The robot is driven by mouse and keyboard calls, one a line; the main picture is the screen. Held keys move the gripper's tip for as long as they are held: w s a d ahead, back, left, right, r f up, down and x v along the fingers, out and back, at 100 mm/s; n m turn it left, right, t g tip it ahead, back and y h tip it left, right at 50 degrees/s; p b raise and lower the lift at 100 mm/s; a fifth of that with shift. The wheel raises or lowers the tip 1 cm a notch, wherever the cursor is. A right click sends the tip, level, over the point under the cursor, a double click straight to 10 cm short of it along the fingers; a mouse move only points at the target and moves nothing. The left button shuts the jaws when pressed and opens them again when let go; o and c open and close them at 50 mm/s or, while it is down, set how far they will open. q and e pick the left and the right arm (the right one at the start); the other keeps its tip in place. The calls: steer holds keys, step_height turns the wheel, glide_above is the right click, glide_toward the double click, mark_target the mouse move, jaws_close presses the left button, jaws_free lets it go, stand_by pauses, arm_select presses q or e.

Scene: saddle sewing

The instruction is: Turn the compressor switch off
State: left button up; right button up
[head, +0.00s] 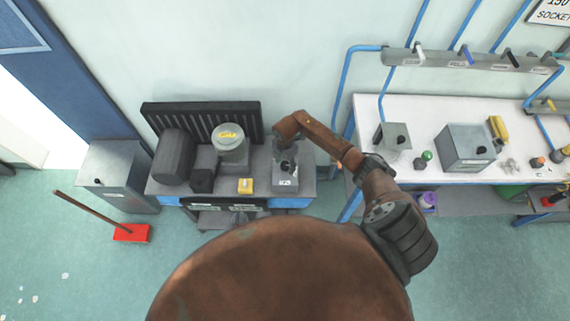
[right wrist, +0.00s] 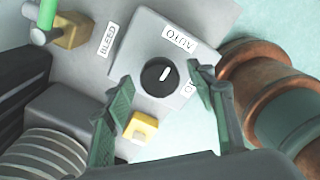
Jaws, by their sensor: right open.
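The compressor switch is a round black knob (right wrist: 160,76) with a white pointer mark, on a grey box (right wrist: 145,40). The pointer leans toward the upside-down AUTO label (right wrist: 180,38). Another label, starting with O, is partly hidden behind a finger. My right gripper (right wrist: 160,75) is open, its green fingers apart on either side of the knob in the image; I cannot tell whether they touch it. In the head view my right gripper (head: 287,160) is over the grey switch box (head: 285,183) on the compressor bench. My left gripper is out of view.
A BLEED label (right wrist: 107,38) and a green-handled valve (right wrist: 46,15) are close by. A white workbench (head: 365,103) stands at the right.

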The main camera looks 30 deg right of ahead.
steer(key=shift+c, duration=0.4)
steer(key=c, duration=1.1)
